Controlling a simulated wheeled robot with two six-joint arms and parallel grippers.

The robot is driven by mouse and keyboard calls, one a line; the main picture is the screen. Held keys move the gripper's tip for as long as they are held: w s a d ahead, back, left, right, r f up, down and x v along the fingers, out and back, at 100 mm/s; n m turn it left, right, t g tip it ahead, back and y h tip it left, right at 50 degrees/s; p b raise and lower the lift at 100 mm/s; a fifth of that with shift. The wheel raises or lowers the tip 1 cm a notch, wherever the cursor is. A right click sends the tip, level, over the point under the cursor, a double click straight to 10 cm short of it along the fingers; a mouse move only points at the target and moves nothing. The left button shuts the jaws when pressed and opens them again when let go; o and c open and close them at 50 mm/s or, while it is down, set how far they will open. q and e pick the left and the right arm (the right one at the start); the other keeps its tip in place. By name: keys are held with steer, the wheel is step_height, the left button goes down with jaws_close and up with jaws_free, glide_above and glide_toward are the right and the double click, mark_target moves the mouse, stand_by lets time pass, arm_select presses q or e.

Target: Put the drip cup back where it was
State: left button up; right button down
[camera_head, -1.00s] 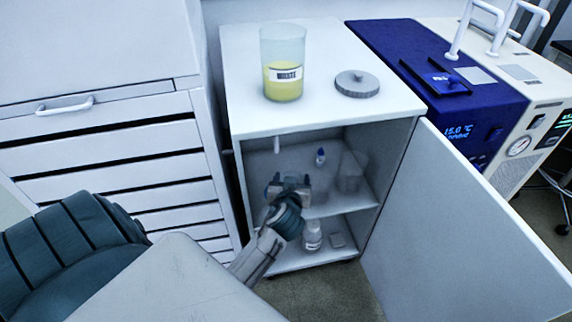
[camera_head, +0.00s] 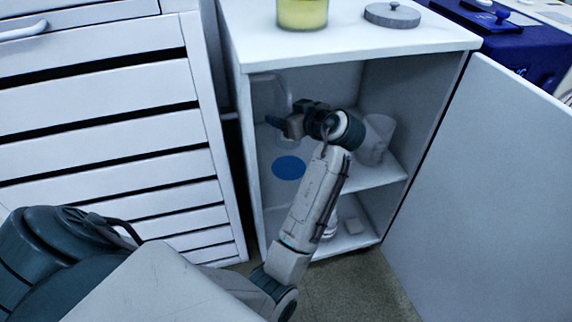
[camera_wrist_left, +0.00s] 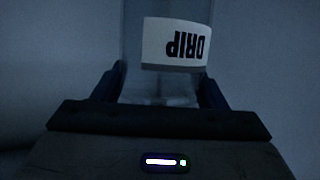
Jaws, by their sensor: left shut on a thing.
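The drip cup (camera_wrist_left: 174,80) is a clear cup with a white DRIP label, which appears upside down in the left wrist view. It stands between the two dark fingers of my left gripper (camera_wrist_left: 160,92), which is shut on it. In the head view my left gripper (camera_head: 283,118) reaches into the open cabinet, above the upper shelf at its left side. A faint pale outline shows around the fingers there, and I cannot tell the cup's edges. A round blue spot (camera_head: 288,167) lies on the shelf below the gripper. My right gripper is not in view.
The cabinet (camera_head: 245,160) has its door (camera_head: 480,190) swung open to the right. A yellow waste beaker (camera_head: 302,12) and grey lid (camera_head: 392,15) are on top.

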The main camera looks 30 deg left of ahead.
mark_target(287, 143)
arm_select(q)
step_height(287, 143, down, 10)
steer(key=b, duration=0.3)
steer(key=shift+r, duration=0.15)
steer(key=o, duration=1.2)
steer(key=shift+r, duration=0.1)
